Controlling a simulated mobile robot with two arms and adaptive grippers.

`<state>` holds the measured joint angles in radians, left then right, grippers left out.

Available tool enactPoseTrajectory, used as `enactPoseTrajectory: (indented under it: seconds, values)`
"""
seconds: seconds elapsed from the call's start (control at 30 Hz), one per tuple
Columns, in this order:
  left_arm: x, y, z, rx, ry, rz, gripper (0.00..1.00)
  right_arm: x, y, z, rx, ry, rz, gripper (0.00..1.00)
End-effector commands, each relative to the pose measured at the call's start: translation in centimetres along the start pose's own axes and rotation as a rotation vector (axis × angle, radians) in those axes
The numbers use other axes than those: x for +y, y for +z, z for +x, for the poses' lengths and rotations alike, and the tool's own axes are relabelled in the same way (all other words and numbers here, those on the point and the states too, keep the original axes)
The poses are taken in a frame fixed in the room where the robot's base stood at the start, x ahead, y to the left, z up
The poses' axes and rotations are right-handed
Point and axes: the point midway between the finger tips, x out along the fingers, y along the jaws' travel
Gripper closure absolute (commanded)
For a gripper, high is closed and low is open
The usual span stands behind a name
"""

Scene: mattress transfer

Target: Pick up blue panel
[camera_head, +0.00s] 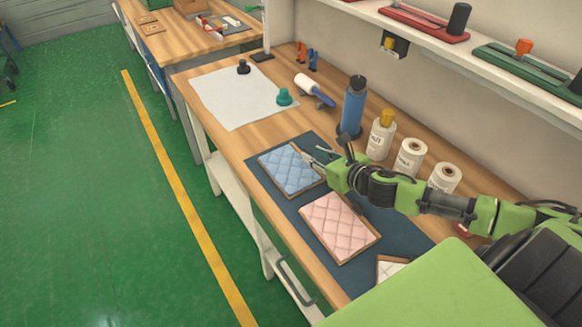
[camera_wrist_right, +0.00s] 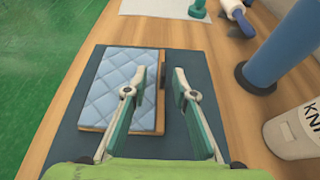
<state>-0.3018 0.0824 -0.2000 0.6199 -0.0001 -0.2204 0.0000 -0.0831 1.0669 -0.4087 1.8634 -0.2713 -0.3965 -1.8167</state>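The blue quilted panel (camera_head: 288,172) with a wooden edge lies flat on the dark blue mat (camera_head: 263,186) on the workbench. My right gripper (camera_head: 312,154) is at the panel's right side in the head view, its fingers pointing toward it. In the right wrist view, the blue panel (camera_wrist_right: 118,85) lies mostly left of the open gripper (camera_wrist_right: 163,85). The left finger overlaps the panel, and its right wooden edge shows in the gap between the fingers. I cannot tell whether a finger touches it. My left gripper is not in view.
A pink quilted panel (camera_head: 340,226) and a partly hidden white one (camera_head: 390,269) lie nearer on the mat. A blue cylinder (camera_head: 353,105) and white bottles (camera_head: 380,137) stand behind. A white sheet (camera_head: 240,100) lies beyond. A shelf (camera_head: 420,35) runs above.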

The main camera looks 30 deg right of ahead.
Motion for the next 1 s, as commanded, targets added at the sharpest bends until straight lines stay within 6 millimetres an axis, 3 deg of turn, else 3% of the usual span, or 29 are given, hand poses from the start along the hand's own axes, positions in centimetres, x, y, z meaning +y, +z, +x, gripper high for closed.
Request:
enactPoseTrajectory:
  seconds: [0.33,0.7,1.0]
  values:
    - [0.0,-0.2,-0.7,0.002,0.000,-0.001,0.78,-0.1,0.4,2.2,-0.002,0.001,0.002,0.75]
    - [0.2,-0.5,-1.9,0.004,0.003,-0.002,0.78,-0.6,0.5,6.4,-0.001,0.000,0.001,0.75]
    - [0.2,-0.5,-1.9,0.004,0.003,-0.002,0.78,-0.6,0.4,6.6,0.000,0.002,-0.001,0.78]
